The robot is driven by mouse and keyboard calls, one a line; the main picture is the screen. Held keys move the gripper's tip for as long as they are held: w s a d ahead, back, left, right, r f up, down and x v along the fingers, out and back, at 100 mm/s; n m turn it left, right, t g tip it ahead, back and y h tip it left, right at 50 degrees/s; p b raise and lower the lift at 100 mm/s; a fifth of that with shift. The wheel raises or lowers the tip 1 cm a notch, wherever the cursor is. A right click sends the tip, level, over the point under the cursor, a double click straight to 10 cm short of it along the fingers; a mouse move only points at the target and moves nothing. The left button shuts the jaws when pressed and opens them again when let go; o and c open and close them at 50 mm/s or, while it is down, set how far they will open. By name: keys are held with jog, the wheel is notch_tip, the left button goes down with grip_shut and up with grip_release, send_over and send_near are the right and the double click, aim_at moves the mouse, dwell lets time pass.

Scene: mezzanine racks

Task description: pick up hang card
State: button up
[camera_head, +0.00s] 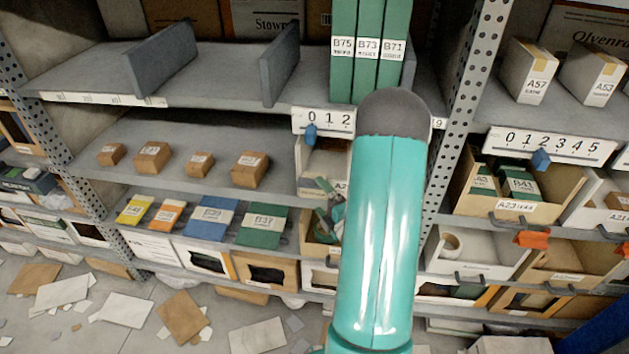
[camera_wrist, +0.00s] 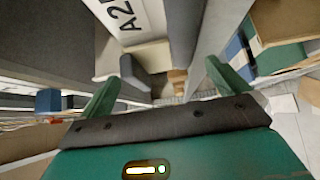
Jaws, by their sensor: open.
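My gripper (camera_head: 327,202) is at the middle shelf bay, partly hidden behind my teal arm in the head view. In the wrist view its two green fingers (camera_wrist: 168,64) stand apart with nothing seen held between them. A white label reading A25 (camera_wrist: 122,12) and a pale bin (camera_wrist: 150,52) lie just ahead of the fingers. I cannot make out a hang card for certain.
A perforated upright (camera_head: 465,105) stands right of my arm. Small brown boxes (camera_head: 152,157) and colored packs (camera_head: 210,217) fill shelves to the left. A dark grey panel (camera_wrist: 183,35) runs close before the fingers. Papers (camera_head: 125,308) litter the floor.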

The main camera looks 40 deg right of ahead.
jog(key=shift+x, duration=1.3)
jog(key=c, duration=1)
jog(key=shift+w+r, duration=0.1)
